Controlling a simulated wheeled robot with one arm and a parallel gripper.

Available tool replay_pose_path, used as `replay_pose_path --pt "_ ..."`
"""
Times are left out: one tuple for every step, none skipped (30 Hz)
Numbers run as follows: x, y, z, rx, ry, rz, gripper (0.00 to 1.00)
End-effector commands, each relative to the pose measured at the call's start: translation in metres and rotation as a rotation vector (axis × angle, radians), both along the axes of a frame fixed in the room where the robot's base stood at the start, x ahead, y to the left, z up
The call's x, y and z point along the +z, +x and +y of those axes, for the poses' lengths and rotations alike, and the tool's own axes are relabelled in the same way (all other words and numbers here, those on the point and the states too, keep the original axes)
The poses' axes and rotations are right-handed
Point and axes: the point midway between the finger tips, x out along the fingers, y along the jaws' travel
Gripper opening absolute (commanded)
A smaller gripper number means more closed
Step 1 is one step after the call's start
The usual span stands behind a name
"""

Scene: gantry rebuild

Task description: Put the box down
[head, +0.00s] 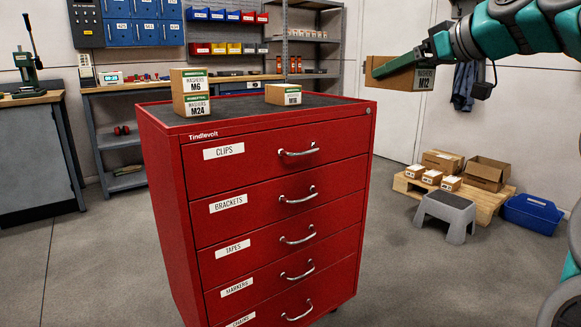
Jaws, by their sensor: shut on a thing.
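My gripper (412,62) is at the upper right, shut on a cardboard box labelled Washers M12 (425,80). It holds the box in the air, to the right of the red drawer cabinet (270,170) and higher than its top. The box looks slightly tilted. On the cabinet's dark top mat (237,105), the Washers M6 box (196,82) stands on the Washers M24 box (197,105) at the left. A Washers M16 box (283,94) stands further right on the mat.
The cabinet top has bare room around the M16 box. At the right on the floor are a pallet (485,204) with several boxes, a grey step stool (446,216) and a blue tote (533,213). A workbench (240,84) and shelves stand behind the cabinet.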

Motion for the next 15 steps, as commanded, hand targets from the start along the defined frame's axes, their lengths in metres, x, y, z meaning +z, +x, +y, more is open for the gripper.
replay_pose_path --pt "-0.001 -0.001 0.000 -0.004 -0.002 -0.002 0.00" --pt "-0.003 -0.001 0.001 -0.007 -0.003 -0.002 0.00" --pt "-0.009 0.000 0.002 -0.014 -0.001 0.003 0.00" --pt "-0.013 0.001 0.003 -0.021 0.000 0.004 0.00" --pt "-0.015 0.001 0.002 -0.032 0.001 0.001 0.00" --pt "-0.020 0.001 0.004 -0.040 -0.001 0.002 0.00" --pt "-0.024 0.002 0.004 -0.047 -0.001 0.003 0.00" --pt "-0.027 0.002 0.005 -0.056 -0.001 -0.001 0.00" --pt "-0.033 0.003 0.006 -0.064 -0.003 0.002 0.00" --pt "-0.039 0.004 0.007 -0.073 -0.003 0.005 0.00" --pt "-0.042 0.006 0.006 -0.085 -0.002 0.002 0.00" --pt "-0.048 0.006 0.007 -0.096 -0.002 0.002 0.00" --pt "-0.053 0.006 0.008 -0.105 -0.002 0.004 0.00" --pt "-0.056 0.007 0.009 -0.116 -0.003 0.000 0.00" --pt "-0.063 0.008 0.010 -0.128 -0.005 0.001 0.00"
